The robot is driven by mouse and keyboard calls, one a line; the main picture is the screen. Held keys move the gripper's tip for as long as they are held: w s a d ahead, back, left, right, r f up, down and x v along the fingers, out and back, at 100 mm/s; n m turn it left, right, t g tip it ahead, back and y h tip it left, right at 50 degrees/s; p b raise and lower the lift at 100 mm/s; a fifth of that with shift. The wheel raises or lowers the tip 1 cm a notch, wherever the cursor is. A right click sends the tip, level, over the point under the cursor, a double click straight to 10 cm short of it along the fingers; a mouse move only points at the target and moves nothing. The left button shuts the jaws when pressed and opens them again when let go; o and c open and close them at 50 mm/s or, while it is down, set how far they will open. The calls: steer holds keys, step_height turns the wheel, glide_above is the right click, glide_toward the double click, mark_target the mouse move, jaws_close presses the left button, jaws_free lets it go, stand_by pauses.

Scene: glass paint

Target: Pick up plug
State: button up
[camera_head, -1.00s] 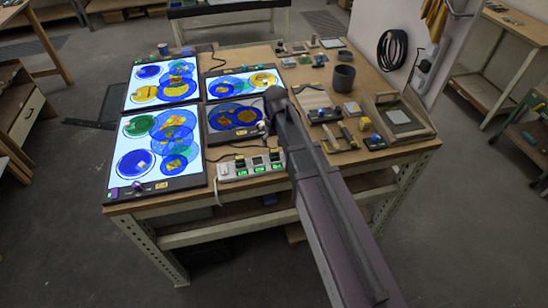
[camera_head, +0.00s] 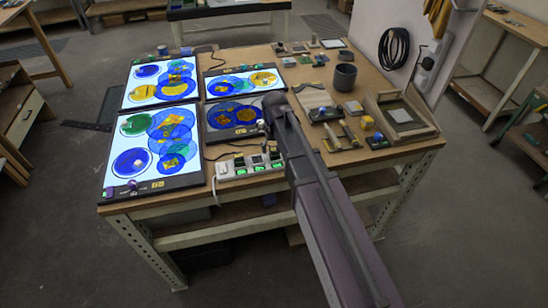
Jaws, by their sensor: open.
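A white power strip (camera_head: 232,173) lies at the front edge of the workbench, left of my arm, with several green-lit switches. Dark plug-like shapes (camera_head: 274,151) sit at its upper side; they are too small to tell plug from socket. A dark cord runs on the bench just behind the strip. A loose plug cannot be made out with certainty. My arm reaches in from the lower right, and its dark joint is above the bench, behind and right of the strip. My gripper's fingers do not show; the arm appears to hide them.
Lit panels with coloured glass discs (camera_head: 133,160) cover the bench's left side; one panel (camera_head: 222,136) beside my arm is dark. A dark cup (camera_head: 344,77), a wooden tray (camera_head: 431,128) and several small tools stand at the right. Bare wood shows between them.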

steer(key=shift+f+b, duration=0.5)
steer(key=shift+f, duration=0.3)
jaws_close()
